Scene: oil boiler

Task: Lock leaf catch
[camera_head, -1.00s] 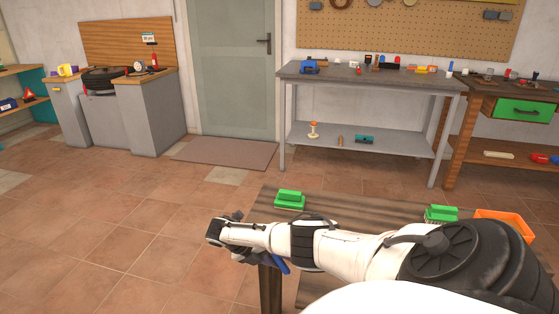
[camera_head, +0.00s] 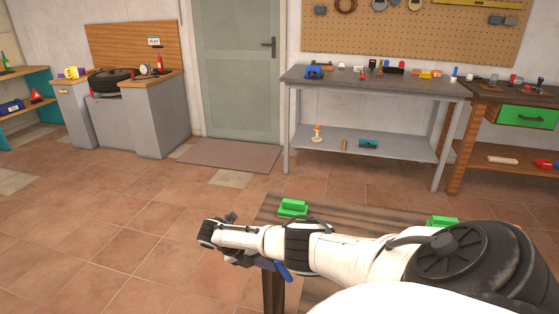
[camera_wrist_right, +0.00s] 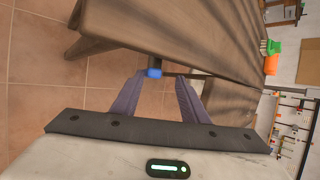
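A small blue piece, perhaps the leaf catch's handle (camera_head: 284,271), shows below my right arm at the near left of the brown wooden table (camera_head: 325,208). It also shows in the right wrist view (camera_wrist_right: 153,72), under the table's edge. My right gripper (camera_wrist_right: 160,82) points at the blue piece with its two grey-purple fingers apart. The piece appears between or just beyond the fingertips; contact cannot be told. In the head view the gripper (camera_head: 266,263) is mostly hidden under the arm. My left gripper is not in view.
A grey workbench (camera_head: 375,80) with small tools stands at the back, beside a door (camera_head: 238,70). The tiled floor (camera_head: 110,220) on the left is clear.

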